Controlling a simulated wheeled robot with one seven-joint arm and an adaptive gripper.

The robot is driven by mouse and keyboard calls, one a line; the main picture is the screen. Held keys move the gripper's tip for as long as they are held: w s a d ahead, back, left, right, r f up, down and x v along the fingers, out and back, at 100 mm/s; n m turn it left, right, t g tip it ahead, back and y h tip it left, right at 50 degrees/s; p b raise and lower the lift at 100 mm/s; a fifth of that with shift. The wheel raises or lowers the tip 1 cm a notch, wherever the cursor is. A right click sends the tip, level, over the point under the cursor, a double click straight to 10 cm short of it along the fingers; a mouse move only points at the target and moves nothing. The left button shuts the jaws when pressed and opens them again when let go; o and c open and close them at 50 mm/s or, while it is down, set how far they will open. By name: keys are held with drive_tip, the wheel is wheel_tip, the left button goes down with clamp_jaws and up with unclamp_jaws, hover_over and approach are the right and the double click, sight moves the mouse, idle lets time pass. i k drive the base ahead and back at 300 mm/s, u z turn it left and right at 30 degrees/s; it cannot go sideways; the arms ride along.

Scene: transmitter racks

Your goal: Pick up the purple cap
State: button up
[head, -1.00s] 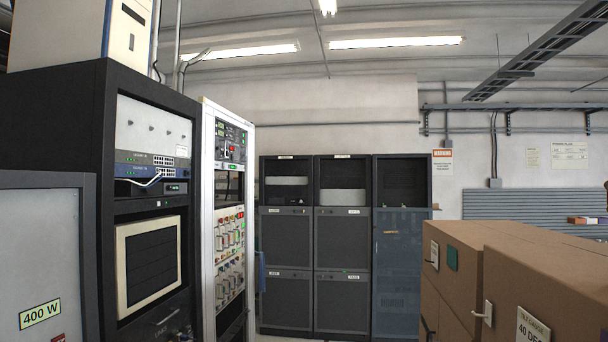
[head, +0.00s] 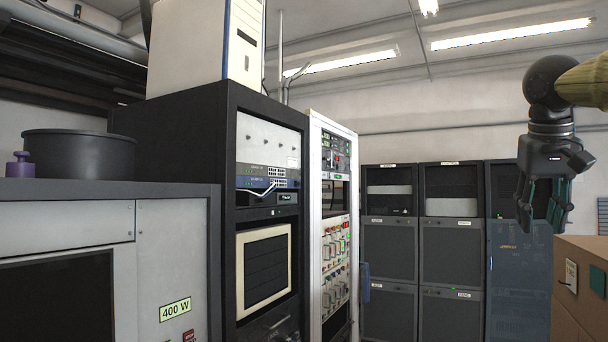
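A small purple object (head: 20,165) with a knob on top, the only purple thing I see and apparently the purple cap, stands upright at the far left on top of a grey cabinet (head: 130,189). My gripper (head: 541,212) hangs at the right of the head view with its fingers pointing down. Its fingers are apart and nothing shows between them. It is far to the right of the purple object and not touching anything.
A round dark pot (head: 80,155) stands right beside the purple object on the cabinet top. A tall black rack (head: 222,150) rises to the right of the cabinet. Cardboard boxes (head: 590,250) are below my gripper.

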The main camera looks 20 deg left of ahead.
sight(20, 168)
drive_tip(key=u, duration=1.9)
